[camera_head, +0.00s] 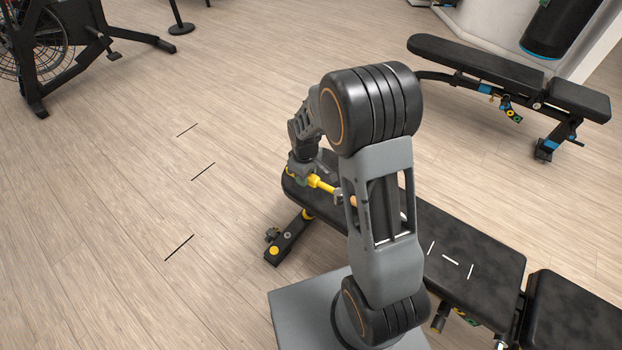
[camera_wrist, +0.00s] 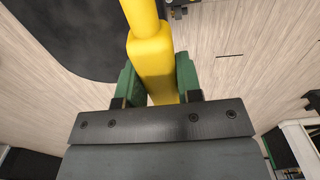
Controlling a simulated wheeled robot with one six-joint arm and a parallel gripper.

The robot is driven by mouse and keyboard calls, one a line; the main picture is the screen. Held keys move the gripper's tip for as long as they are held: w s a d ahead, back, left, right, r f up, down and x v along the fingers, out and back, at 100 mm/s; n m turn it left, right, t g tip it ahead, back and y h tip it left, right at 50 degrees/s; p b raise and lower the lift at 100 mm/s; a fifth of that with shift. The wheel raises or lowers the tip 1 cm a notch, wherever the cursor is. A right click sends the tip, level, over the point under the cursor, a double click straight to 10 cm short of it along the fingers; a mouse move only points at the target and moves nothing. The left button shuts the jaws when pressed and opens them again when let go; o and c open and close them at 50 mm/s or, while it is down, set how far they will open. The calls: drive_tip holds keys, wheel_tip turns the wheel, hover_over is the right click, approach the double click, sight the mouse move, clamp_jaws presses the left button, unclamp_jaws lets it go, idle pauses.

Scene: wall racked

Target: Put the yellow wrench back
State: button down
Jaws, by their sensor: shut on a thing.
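In the wrist view the wrench's thick yellow handle (camera_wrist: 153,62) runs up between the two green finger pads of my gripper (camera_wrist: 158,82). The handle leaves the top of that view, so the wrench's head is not seen there. In the head view my arm hides part of the bench. I cannot tell how far the wrench is above the pad.
White line marks (camera_head: 450,260) lie on the bench pad. Black line marks (camera_head: 203,171) lie on the open wood floor at left. A second bench (camera_head: 475,66) stands at the upper right, and an exercise bike (camera_head: 75,38) at the upper left.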

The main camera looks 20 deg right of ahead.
drive_tip(key=w+f+b, duration=0.1)
drive_tip(key=w+f, duration=0.1)
drive_tip(key=w, duration=0.1)
drive_tip(key=w+d+f+b, duration=0.1)
drive_tip(key=w+f, duration=0.2)
drive_tip(key=w+f+b, duration=0.1)
drive_tip(key=w+f, duration=0.1)
drive_tip(key=w, duration=0.1)
drive_tip(key=shift+w+d+f, duration=0.2)
drive_tip(key=shift+d+f, duration=0.05)
drive_tip(key=shift+d, duration=0.1)
drive_tip(key=shift+w+f, duration=0.15)
drive_tip(key=shift+f, duration=0.15)
drive_tip(key=shift+w+f+b, duration=0.15)
drive_tip(key=shift+f+b, duration=0.55)
drive_tip(key=shift+f, duration=0.7)
drive_tip(key=c, duration=0.8)
unclamp_jaws()
drive_tip(key=shift+f, duration=0.1)
